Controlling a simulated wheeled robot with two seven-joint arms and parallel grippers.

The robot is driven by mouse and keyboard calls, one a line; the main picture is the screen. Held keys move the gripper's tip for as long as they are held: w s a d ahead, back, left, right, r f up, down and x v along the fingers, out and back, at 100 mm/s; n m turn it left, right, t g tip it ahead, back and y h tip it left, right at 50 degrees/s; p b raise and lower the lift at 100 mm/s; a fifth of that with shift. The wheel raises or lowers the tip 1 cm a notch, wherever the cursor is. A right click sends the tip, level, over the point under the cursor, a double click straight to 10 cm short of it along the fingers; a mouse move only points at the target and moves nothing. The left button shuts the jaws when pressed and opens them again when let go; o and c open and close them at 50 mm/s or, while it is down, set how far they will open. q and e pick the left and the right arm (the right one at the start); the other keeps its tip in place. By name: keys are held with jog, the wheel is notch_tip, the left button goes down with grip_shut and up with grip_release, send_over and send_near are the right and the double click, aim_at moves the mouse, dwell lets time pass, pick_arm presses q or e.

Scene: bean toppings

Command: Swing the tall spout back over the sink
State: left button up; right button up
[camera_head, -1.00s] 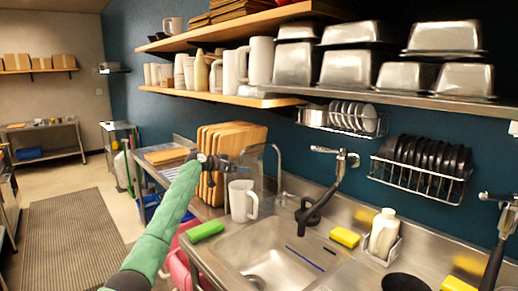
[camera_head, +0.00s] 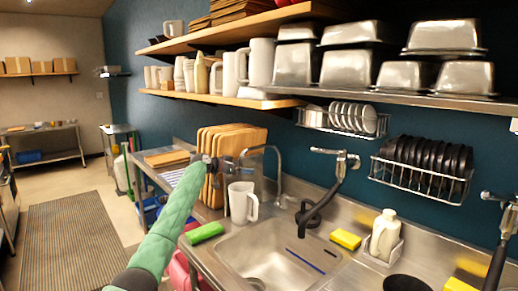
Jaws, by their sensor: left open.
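The tall spout (camera_head: 279,172) is a thin metal gooseneck rising from the counter behind the sink. Its arched top reaches left, past the white mug, towards the cutting boards rather than over the basin. The sink (camera_head: 262,262) is a steel basin in front, at lower centre. My left gripper (camera_head: 236,167) is open, level with the spout's left end and in front of the cutting boards. Whether its fingers touch the spout is too small to tell. My right gripper is out of view.
A white mug (camera_head: 242,203) stands below the spout's arm. Cutting boards (camera_head: 232,142) stand upright behind my gripper. A green sponge (camera_head: 205,233) lies left of the basin. A black spray hose (camera_head: 322,196) hangs right of the spout, near a yellow sponge (camera_head: 345,239).

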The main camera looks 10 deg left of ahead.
pick_arm(q)
jog(key=shift+d, duration=0.1)
jog(key=s+d+p, duration=0.2)
jog(key=s+d, duration=0.3)
jog(key=d, duration=0.4)
jog(key=shift+d, duration=0.3)
dwell(0.9)
jog(key=s+d+p, duration=0.2)
jog(key=d, duration=0.8)
jog(key=shift+d, duration=0.4)
dwell(1.0)
dwell(0.3)
jog(key=d+p+v, duration=0.1)
jog(key=p+v, duration=0.2)
jog(key=v, duration=0.4)
jog(key=shift+s+r, duration=0.35)
jog(key=shift+s, duration=0.2)
dwell(0.4)
